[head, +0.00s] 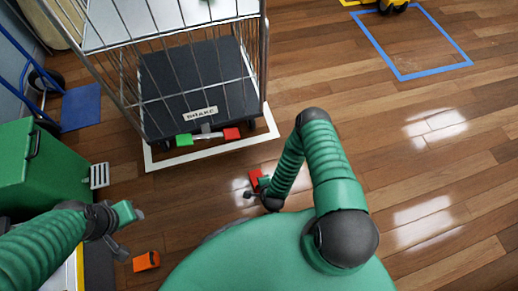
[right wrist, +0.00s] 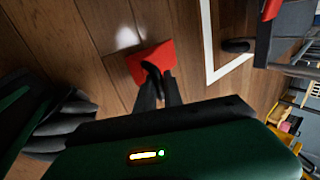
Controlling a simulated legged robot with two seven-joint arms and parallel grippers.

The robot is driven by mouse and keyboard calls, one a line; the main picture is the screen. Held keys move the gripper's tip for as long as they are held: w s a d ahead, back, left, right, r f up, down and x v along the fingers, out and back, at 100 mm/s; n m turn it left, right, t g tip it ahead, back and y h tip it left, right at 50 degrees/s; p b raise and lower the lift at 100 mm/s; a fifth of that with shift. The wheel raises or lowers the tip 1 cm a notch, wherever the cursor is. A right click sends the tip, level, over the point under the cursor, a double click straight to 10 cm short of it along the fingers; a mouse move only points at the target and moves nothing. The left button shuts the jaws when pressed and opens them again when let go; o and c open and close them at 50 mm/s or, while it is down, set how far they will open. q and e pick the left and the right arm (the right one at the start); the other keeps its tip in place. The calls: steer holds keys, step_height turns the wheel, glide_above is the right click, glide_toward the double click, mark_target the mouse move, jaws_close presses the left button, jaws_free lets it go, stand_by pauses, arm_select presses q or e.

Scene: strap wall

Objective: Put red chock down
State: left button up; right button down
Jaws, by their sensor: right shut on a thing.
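The red chock (head: 255,178) is low over or on the wood floor, in front of the wheeled cage; I cannot tell whether it touches the floor. My right gripper (head: 259,184) is at it, partly hidden by its own arm. In the right wrist view, the fingers of my right gripper (right wrist: 158,78) are closed on the near side of the red chock (right wrist: 150,57), which shows as a flat red shape. My left gripper (head: 138,214) is over the floor at the left, away from the chock.
The wire cage trolley (head: 195,85) has a green pedal (head: 184,140) and a red pedal (head: 232,133), inside a white floor outline (head: 215,150). An orange block (head: 146,261) lies near my left gripper. A green box (head: 40,170) stands left.

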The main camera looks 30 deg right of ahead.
steer(key=b, duration=0.3)
steer(key=shift+s+d+f+t+h, duration=0.1)
steer(key=shift+s+d+t+h, duration=0.1)
steer(key=shift+d+t+h, duration=0.15)
steer(key=w+d+f+b, duration=0.2)
steer(key=w+d+b, duration=0.2)
steer(key=w+b, duration=0.1)
steer(key=w+d+f+b, duration=0.2)
steer(key=w+d+b, duration=0.2)
steer(key=w, duration=0.4)
steer(key=shift+f+b, duration=0.35)
steer(key=shift+b, duration=0.55)
steer(key=c, duration=1.5)
jaws_free()
steer(key=shift+o, duration=0.2)
